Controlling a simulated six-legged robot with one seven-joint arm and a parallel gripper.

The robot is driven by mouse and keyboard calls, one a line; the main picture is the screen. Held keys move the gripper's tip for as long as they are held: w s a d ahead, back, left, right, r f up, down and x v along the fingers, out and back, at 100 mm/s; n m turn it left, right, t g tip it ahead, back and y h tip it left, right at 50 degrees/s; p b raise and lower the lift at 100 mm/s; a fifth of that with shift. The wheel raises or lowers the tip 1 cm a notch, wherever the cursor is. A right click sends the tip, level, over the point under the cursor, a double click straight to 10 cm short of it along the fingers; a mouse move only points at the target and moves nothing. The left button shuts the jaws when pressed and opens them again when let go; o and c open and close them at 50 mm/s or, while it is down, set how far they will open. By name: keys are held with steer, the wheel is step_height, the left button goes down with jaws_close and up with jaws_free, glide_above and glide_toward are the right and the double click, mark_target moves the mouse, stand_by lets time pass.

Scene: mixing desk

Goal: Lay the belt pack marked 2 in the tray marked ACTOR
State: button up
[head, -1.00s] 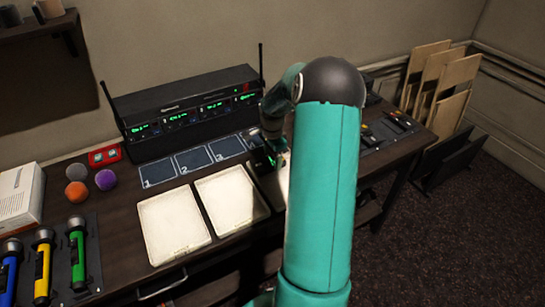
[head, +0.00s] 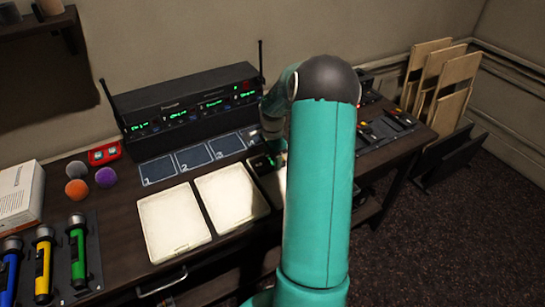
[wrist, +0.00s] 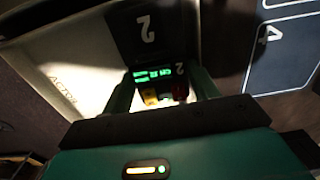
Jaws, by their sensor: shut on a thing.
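The belt pack marked 2 (wrist: 147,48) is black, with a large white 2 and a lit green display on its end. My gripper (wrist: 162,90) is shut on that end, one finger on each side. The pack lies over the pale tray marked ACTOR (wrist: 72,62), whose label reads at the left in the wrist view. I cannot tell whether the pack touches the tray floor. In the head view the dark pack (head: 261,162) shows at the back of the right-hand tray (head: 275,188); my arm hides much of that tray and my gripper.
Two empty pale trays (head: 173,250) (head: 230,222) stand to the left. Numbered dark pads (head: 194,158) lie behind them, before a black receiver rack (head: 190,110) with antennas. Coloured microphones (head: 44,262) and foam balls (head: 76,189) are at the left.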

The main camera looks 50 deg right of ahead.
steer(key=o, duration=1.5)
steer(key=shift+c, duration=0.2)
steer(key=shift+r, duration=0.1)
steer(key=shift+r, duration=3.45)
